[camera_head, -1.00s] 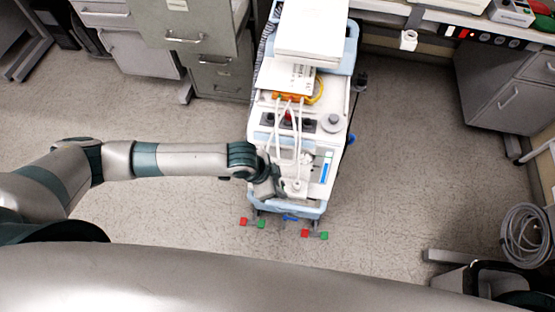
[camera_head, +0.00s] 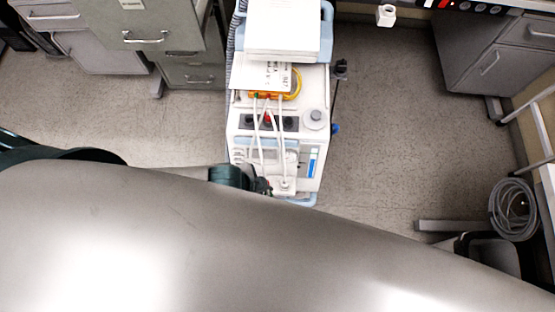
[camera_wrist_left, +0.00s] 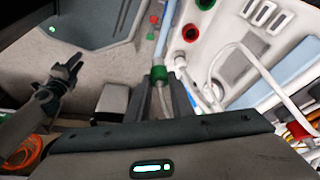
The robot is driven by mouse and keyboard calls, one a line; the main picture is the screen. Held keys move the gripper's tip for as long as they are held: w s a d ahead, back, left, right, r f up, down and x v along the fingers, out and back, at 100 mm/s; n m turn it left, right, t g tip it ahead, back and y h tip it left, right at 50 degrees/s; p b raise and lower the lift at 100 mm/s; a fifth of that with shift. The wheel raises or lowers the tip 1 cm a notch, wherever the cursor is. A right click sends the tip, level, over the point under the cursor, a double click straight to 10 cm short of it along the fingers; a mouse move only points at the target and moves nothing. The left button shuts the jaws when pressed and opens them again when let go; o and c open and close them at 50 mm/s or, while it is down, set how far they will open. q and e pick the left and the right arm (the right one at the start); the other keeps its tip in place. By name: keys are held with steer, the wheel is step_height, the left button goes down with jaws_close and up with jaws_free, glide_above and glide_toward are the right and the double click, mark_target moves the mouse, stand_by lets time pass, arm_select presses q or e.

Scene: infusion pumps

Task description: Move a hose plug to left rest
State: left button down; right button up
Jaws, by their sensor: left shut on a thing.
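My left gripper (camera_wrist_left: 162,80) is shut on a hose plug with a green collar (camera_wrist_left: 158,73); a pale hose runs back between the fingers. In the head view the left gripper (camera_head: 264,187) is small and partly hidden, at the front edge of the white pump cart (camera_head: 240,150). A red-ringed port (camera_wrist_left: 190,32) and a green-ringed port (camera_wrist_left: 205,3) show on the cart beyond. A dark pronged gripper (camera_wrist_left: 70,68), apparently my right one, hangs at left; its opening is unclear.
White hoses (camera_head: 281,130) loop down the cart front. A white box (camera_head: 285,25) stands on top of the cart. Grey cabinets (camera_head: 180,50) stand behind at left, and a coiled grey hose (camera_head: 514,208) hangs at right. The floor right of the cart is clear.

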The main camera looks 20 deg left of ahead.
arm_select(q)
steer(key=shift+a+r, duration=0.1)
steer(key=shift+a, duration=0.05)
stand_by(0.4)
steer(key=shift+r, duration=0.15)
